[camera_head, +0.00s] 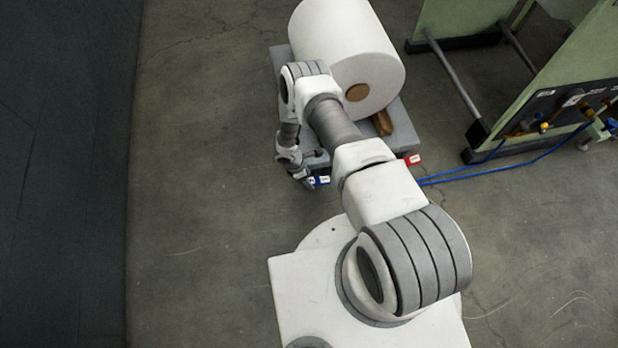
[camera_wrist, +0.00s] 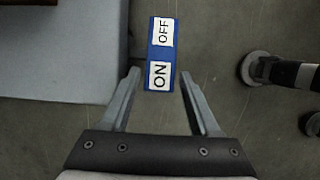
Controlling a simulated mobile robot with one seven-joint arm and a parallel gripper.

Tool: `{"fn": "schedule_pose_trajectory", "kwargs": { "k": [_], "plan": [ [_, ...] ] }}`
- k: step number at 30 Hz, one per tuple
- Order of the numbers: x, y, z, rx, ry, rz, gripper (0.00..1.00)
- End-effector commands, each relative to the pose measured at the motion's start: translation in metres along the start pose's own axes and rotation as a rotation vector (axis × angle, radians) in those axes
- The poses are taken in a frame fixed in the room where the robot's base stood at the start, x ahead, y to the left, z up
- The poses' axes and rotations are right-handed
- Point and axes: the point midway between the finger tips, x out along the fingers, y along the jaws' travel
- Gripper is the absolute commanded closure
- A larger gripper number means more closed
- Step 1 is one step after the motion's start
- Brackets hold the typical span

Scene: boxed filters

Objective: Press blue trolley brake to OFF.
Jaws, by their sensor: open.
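The blue trolley brake (camera_wrist: 161,53) is a rocker pedal with two white labels, OFF at its far end and ON at its near end, in the wrist view. My gripper (camera_wrist: 160,75) is open and empty, its fingers on either side of the ON end. I cannot tell its height above the pedal or whether it touches. In the head view, the blue brake (camera_head: 322,181) shows at the trolley's near edge beside my gripper (camera_head: 309,184), which is small and partly hidden. The grey trolley (camera_head: 405,125) is partly behind my arm.
A large white roll (camera_head: 345,45) lies on the trolley, with a brown chock (camera_head: 382,123) against it. A red brake (camera_head: 413,160) is on the same edge, to the right. Blue hoses (camera_head: 490,170) run right to a green machine frame (camera_head: 530,95). The floor at left is clear.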

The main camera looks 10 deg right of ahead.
Motion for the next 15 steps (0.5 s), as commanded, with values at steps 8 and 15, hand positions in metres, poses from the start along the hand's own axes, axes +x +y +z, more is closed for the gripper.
{"fn": "schedule_pose_trajectory", "kwargs": {
  "k": [8, 15],
  "plan": [
    [-0.069, 0.002, 0.002, -0.002, -0.001, 0.003, 0.38],
    [-0.125, 0.001, 0.001, -0.001, 0.0, 0.003, 0.38]
  ]
}}
